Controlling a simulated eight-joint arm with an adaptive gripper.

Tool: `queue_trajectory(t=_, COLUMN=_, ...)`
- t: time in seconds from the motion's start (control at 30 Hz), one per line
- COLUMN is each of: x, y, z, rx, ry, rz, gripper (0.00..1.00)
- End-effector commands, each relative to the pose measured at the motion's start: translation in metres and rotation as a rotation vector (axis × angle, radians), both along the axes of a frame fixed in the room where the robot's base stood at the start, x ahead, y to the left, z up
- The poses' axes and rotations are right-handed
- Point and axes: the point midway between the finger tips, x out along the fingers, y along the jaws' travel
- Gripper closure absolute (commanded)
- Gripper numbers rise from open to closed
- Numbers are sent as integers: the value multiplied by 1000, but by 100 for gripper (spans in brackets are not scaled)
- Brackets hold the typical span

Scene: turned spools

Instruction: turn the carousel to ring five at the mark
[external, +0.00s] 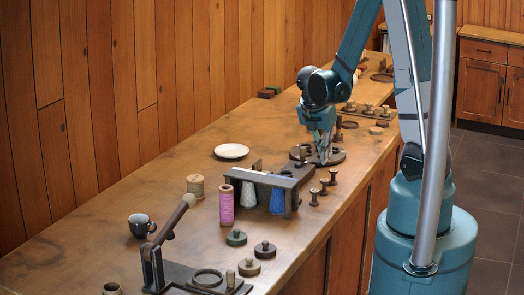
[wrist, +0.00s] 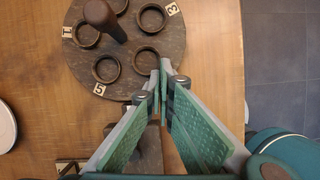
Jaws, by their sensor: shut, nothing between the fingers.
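The carousel (wrist: 125,33) is a dark round disc with several raised rings and a tall brown knob (wrist: 100,15). White number tags sit at its rim: 5 (wrist: 99,89) at lower left, 1 (wrist: 68,31) at left, 3 (wrist: 173,9) at upper right. A ring (wrist: 107,68) lies beside tag 5. In the external view the carousel (external: 338,157) is partly hidden by my gripper (external: 325,160). In the wrist view my gripper (wrist: 161,76) is shut and empty, its tips over the disc's lower right edge. Contact is unclear. I cannot make out the mark.
A white saucer (external: 231,151) lies to the left. A lever frame (external: 165,260) and dark cup (external: 140,225) are nearer.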

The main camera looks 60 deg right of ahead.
Motion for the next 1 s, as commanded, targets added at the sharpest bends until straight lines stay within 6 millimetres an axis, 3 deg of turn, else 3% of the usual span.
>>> queue_trajectory(t=0.43, x=-12, y=-9, z=-1, rx=0, ry=0, rz=144, gripper=100)
queue_trajectory(t=1.0, x=-26, y=-26, z=0, rx=1, ry=0, rz=145, gripper=100)
